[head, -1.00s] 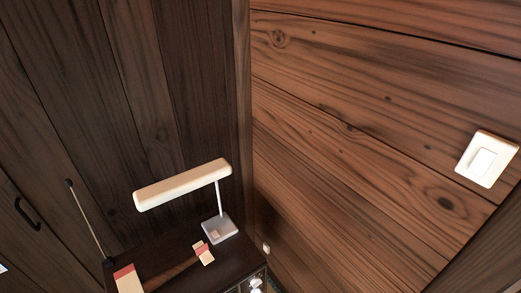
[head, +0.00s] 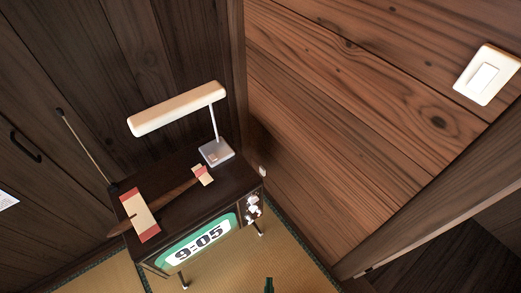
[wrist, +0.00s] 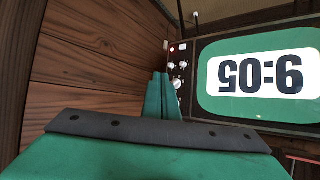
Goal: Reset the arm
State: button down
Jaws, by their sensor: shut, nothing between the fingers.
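My gripper (wrist: 160,96) shows in the wrist view as green fingers close together past a dark grey bar with green below it. The fingers are shut and hold nothing. A small green tip, likely of my gripper (head: 269,285), shows at the bottom edge of the head view. It is in front of and to the right of the dark cabinet with the clock, apart from it in that view. The rest of my arm is out of the head view.
A dark cabinet has a green-framed 9:05 clock face (head: 205,236) and knobs (head: 252,207) on its front. On top are a white lamp (head: 178,108) and red-and-cream pieces (head: 140,214). Wooden walls stand behind and right; tatami floor (head: 225,272) is clear in front.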

jog(key=s+a+r+t, duration=0.1)
jog(key=s+r+t, duration=0.1)
jog(key=r, duration=1)
jog(key=s+a+r+n+t, duration=0.1)
jog(key=s+a+r, duration=0.1)
jog(key=r, duration=1)
jog(key=shift+s+r+t+y, duration=0.15)
jog(key=shift+s+t+y, duration=0.2)
jog(key=shift+s, duration=0.45)
